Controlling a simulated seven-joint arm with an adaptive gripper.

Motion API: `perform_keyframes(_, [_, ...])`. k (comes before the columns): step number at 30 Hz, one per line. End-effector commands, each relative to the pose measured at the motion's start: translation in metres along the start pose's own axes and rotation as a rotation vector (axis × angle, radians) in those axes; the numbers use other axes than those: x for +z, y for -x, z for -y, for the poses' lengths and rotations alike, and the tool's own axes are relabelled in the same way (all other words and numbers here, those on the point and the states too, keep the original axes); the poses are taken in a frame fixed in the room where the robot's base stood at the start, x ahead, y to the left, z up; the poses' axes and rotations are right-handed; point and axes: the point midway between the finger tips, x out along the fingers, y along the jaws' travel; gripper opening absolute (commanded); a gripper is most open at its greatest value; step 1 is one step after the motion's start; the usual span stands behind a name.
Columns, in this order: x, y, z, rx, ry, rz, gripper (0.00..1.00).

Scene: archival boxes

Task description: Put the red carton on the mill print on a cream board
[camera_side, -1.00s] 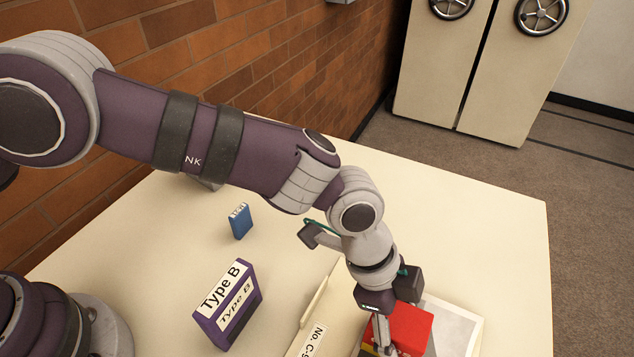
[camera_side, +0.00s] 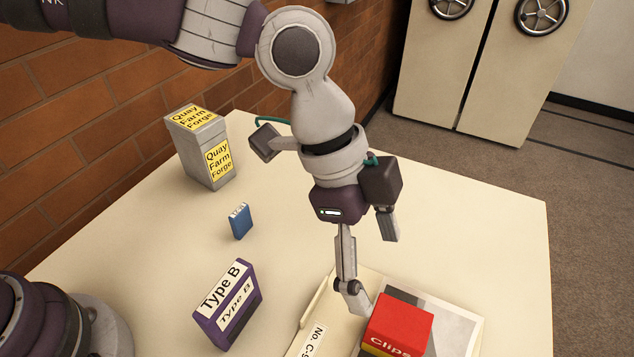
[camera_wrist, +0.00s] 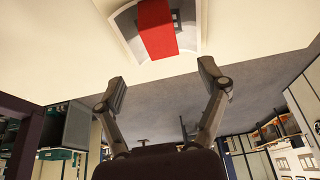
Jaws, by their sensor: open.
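The red carton (camera_side: 402,322), with a yellow band and the word "Clips" on its front, rests on the print on a cream board (camera_side: 457,321) at the lower right of the side view. The print's grey and white picture shows around the carton. In the wrist view the red carton (camera_wrist: 156,28) lies across the print (camera_wrist: 190,35) at the top. My gripper (camera_side: 370,265) is open and empty, above and behind the carton and apart from it. Its two fingers are spread wide in the wrist view (camera_wrist: 162,88), with nothing between them.
An open cream folder (camera_side: 318,325) labelled "No. C-9" lies left of the board. A purple "Type B" box (camera_side: 228,305), a small blue box (camera_side: 240,222) and a grey "Quay Farm Forge" box (camera_side: 203,150) stand further left. The table's right side (camera_side: 500,230) is clear.

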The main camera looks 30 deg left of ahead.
Motion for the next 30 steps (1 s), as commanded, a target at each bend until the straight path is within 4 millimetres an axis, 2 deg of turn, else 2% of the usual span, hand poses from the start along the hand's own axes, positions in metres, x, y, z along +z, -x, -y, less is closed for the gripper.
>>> perform_keyframes(4, [0.007,0.019,0.004,-0.026,0.038,0.007,0.74])
perform_keyframes(7, [0.034,0.055,0.016,-0.118,0.192,0.028,0.74])
perform_keyframes(11, [0.099,0.116,0.021,-0.303,0.541,0.047,0.74])
perform_keyframes(12, [0.12,0.133,0.016,-0.361,0.662,0.044,0.74])
perform_keyframes(15, [0.171,0.163,-0.006,-0.496,0.962,0.018,0.74])
perform_keyframes(18, [0.207,0.175,-0.031,-0.595,1.204,-0.024,0.74])
perform_keyframes(21, [0.227,0.177,-0.048,-0.652,1.354,-0.059,0.74])
perform_keyframes(24, [0.235,0.176,-0.055,-0.674,1.418,-0.076,0.74])
perform_keyframes(30, [0.236,0.176,-0.056,-0.674,1.424,-0.077,0.74])
